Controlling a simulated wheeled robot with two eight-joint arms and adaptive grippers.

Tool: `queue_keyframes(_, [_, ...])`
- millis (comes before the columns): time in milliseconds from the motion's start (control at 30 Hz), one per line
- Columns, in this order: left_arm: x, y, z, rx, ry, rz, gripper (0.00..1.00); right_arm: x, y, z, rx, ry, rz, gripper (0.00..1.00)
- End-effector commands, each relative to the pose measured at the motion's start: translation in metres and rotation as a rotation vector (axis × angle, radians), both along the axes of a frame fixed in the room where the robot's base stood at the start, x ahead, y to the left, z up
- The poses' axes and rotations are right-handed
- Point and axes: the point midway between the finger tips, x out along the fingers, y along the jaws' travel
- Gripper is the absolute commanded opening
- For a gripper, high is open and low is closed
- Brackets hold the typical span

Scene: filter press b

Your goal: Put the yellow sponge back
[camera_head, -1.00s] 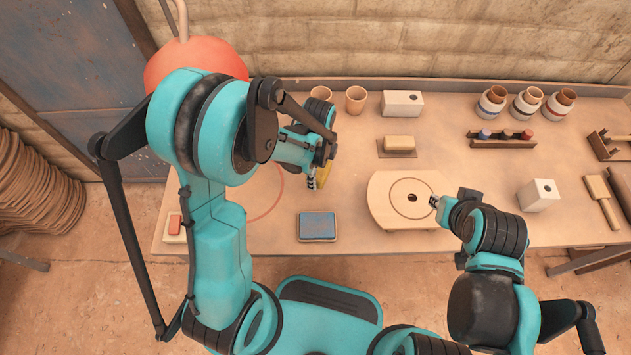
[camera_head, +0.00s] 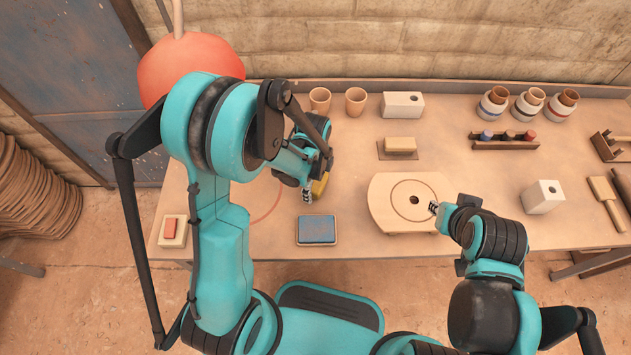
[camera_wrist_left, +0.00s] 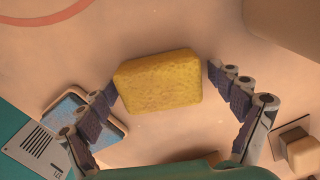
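The yellow sponge (camera_head: 320,186) shows in the head view beside the fingers of my left gripper (camera_head: 308,192), partly hidden by them. In the left wrist view the sponge (camera_wrist_left: 160,82) is a rounded block between the two spread fingers of that gripper (camera_wrist_left: 162,80). The left fingertip is at the sponge's edge in that view; a narrow gap shows at the right fingertip. The sponge appears to lie flat over the tabletop; whether it touches it is hard to tell. My right gripper (camera_head: 435,208) is at the right edge of the round-holed wooden board; its opening is too small to judge.
A blue pad (camera_head: 317,230) lies just in front of my left gripper. A reddish ring (camera_wrist_left: 45,15) is marked on the table. A tan block on a brown mat (camera_head: 400,155), the wooden board (camera_head: 385,213), two cups (camera_head: 355,101) and a white box (camera_head: 403,105) stand nearby.

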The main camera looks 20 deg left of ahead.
Motion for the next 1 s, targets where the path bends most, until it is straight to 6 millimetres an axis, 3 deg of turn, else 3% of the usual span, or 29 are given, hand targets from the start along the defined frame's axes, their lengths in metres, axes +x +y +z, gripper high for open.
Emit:
queue_keyframes(333, [0.000, 0.000, 0.007, 0.000, 0.000, 0.000, 0.93, 0.000, 0.000, 0.006, 0.000, 0.000, 0.000, 0.23])
queue_keyframes(800, [-0.001, 0.001, 0.103, 0.000, 0.000, 0.000, 0.93, 0.000, 0.000, 0.044, 0.000, 0.000, 0.000, 0.23])
queue_keyframes(1000, [-0.001, 0.002, 0.122, 0.000, -0.002, 0.005, 0.93, 0.000, 0.000, 0.049, 0.000, 0.000, 0.000, 0.23])
